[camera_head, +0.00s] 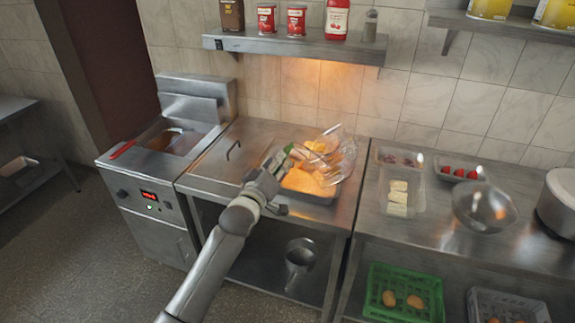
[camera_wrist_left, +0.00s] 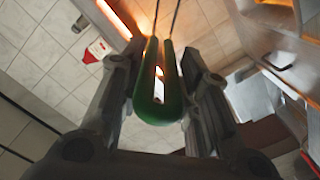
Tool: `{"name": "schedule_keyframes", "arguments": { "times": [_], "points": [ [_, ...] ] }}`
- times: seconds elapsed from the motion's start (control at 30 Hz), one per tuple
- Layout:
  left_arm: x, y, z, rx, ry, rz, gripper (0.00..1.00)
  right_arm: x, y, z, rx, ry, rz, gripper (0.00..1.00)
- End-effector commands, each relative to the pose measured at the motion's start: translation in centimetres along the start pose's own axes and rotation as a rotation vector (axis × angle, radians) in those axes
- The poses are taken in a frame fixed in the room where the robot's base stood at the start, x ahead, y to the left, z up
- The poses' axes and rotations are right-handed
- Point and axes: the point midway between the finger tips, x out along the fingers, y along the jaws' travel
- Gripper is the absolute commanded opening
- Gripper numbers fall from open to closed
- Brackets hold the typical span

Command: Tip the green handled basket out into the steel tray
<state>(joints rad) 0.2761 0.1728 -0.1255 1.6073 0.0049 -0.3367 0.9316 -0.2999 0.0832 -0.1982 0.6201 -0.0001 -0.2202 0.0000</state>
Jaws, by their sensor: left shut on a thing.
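My left gripper (camera_head: 275,168) is shut on the green handle (camera_head: 288,149) of a wire basket (camera_head: 342,160). In the left wrist view the green handle (camera_wrist_left: 159,108) lies between the two fingers. The basket is strongly tilted above the steel tray (camera_head: 320,199), on the steel counter under the warm light. Yellow-orange food (camera_head: 306,181) shows in the tray and more shows at the basket's wires. I cannot tell how much food is inside the basket, or whether the basket touches the tray. My right gripper is not in view.
A fryer (camera_head: 172,140) with a red handle stands at left. A shelf (camera_head: 290,46) with cans and a bottle hangs above. Food containers (camera_head: 403,205), a steel bowl (camera_head: 485,207) and a pot stand at right.

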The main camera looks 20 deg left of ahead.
Motion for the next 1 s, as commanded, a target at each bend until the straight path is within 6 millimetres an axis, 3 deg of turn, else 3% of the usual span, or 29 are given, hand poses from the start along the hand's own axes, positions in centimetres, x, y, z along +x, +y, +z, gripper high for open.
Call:
{"name": "schedule_keyframes", "arguments": {
  "times": [0.03,0.7,1.0],
  "points": [
    [0.1,-0.8,0.0,-0.036,0.007,0.009,0.0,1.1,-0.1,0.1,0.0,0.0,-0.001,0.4],
    [0.1,-8.6,1.3,-0.475,0.006,0.035,0.0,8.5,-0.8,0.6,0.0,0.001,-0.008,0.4],
    [0.2,-11.7,2.7,-0.64,0.004,0.042,0.0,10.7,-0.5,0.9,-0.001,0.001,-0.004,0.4]
  ]
}}
